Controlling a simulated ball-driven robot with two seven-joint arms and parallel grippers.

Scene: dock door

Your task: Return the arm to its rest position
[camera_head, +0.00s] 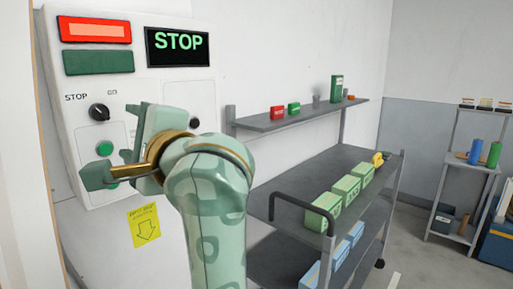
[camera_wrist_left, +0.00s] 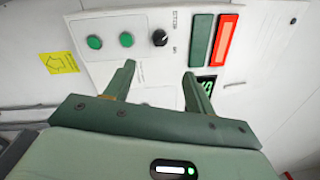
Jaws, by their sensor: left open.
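My left gripper (camera_head: 118,150) is in front of the control panel (camera_head: 128,88) on the wall, at the left of the head view. In the left wrist view the gripper (camera_wrist_left: 160,72) is open, with nothing between its fingers and the panel face beyond them. The panel has a lit red lamp (camera_head: 95,30), a dark green lamp (camera_head: 98,62), a display (camera_head: 178,46) reading STOP, a black knob (camera_head: 99,112) and a green button (camera_head: 105,148). The wrist view shows two green buttons (camera_wrist_left: 95,42) beside the knob (camera_wrist_left: 160,38). My right gripper is out of view.
A grey cart (camera_head: 290,180) with green and blue boxes stands to the right of my arm. A wall shelf (camera_head: 300,118) is above it. Another shelf unit (camera_head: 460,165) stands at far right, with open floor before it.

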